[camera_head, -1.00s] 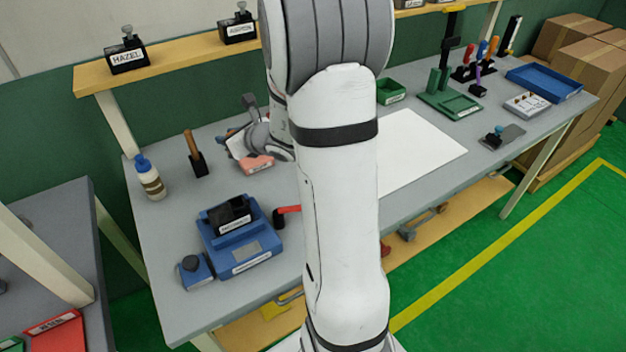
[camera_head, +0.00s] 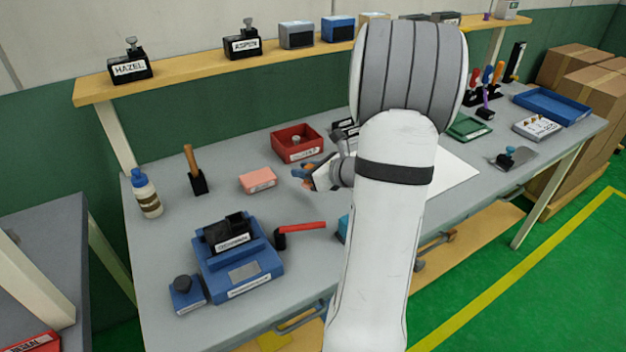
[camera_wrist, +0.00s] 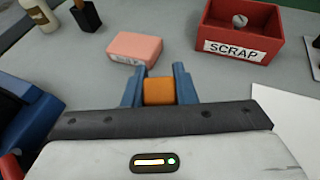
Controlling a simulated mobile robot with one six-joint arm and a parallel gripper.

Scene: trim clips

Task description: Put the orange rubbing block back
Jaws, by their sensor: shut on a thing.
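The orange rubbing block (camera_wrist: 159,91) sits between the two blue fingers of my gripper (camera_wrist: 158,80) in the wrist view. The fingers are shut on it, one on each side. In the head view my gripper (camera_head: 305,171) is over the bench, left of the white sheet and right of a pink block; my arm hides much of it. Whether the block touches the bench I cannot tell.
The pink block (camera_head: 258,180) lies on the bench (camera_head: 175,240). A red SCRAP box (camera_head: 297,143) stands behind it. A blue machine (camera_head: 238,258) and a red-handled tool (camera_head: 300,228) are in front. A white sheet (camera_head: 455,175) lies to the right.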

